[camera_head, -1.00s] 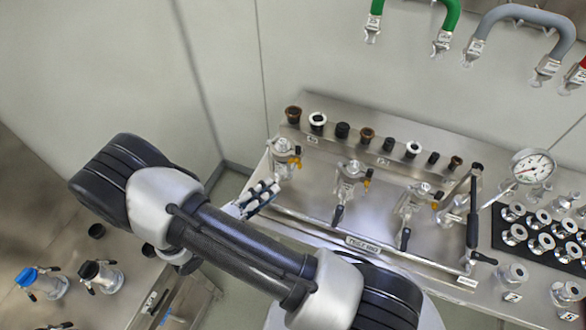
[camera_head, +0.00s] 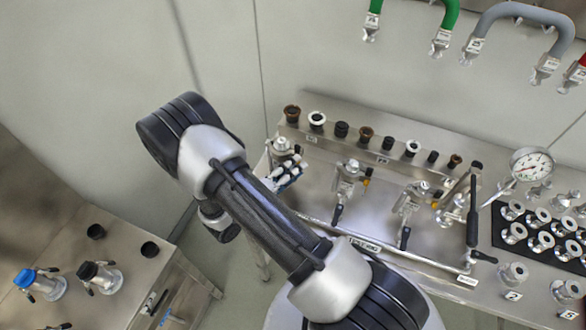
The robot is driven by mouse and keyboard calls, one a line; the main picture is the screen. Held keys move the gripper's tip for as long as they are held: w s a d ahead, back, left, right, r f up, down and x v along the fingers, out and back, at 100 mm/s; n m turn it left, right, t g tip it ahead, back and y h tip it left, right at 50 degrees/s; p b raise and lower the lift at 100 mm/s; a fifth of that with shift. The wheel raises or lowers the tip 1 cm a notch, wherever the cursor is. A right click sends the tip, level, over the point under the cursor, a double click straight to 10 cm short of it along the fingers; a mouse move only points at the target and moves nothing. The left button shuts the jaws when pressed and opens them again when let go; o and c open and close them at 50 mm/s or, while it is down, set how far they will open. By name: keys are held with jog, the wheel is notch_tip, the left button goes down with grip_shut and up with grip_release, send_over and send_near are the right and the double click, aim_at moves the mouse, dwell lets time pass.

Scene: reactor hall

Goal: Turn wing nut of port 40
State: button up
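Three metal port fittings with clamps stand on the steel bench: the left one (camera_head: 283,145), the middle one (camera_head: 350,175) and the right one (camera_head: 412,198). Small yellow-orange parts, perhaps wing nuts, show on the middle fitting (camera_head: 366,182) and the right fitting. I cannot read which is port 40. My gripper (camera_head: 288,174) is at the lower front of the left fitting, over its lower part. The left fitting's yellow part is hidden behind it. I cannot tell whether the gripper touches it, or whether its fingers are open or shut.
A steel rail (camera_head: 385,252) runs along the bench front. Black, brown and white caps (camera_head: 365,135) line the back. A gauge (camera_head: 532,164) and a black tray of metal fittings (camera_head: 499,240) are on the right. A lower bench (camera_head: 125,265) at left holds two capped vessels.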

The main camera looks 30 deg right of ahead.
grip_shut()
dwell(0.5)
jog(key=shift+f+m+t+y, duration=0.1)
jog(key=shift+m+t+y, duration=0.15)
jog(key=shift+m+y, duration=0.65)
jog(key=shift+m+t+y, duration=0.25)
jog(key=shift+m+y, duration=0.05)
jog(key=shift+m, duration=1.1)
jog(key=shift+w, duration=0.1)
jog(key=shift+a, duration=0.1)
jog(key=shift+o, duration=0.3)
grip_release()
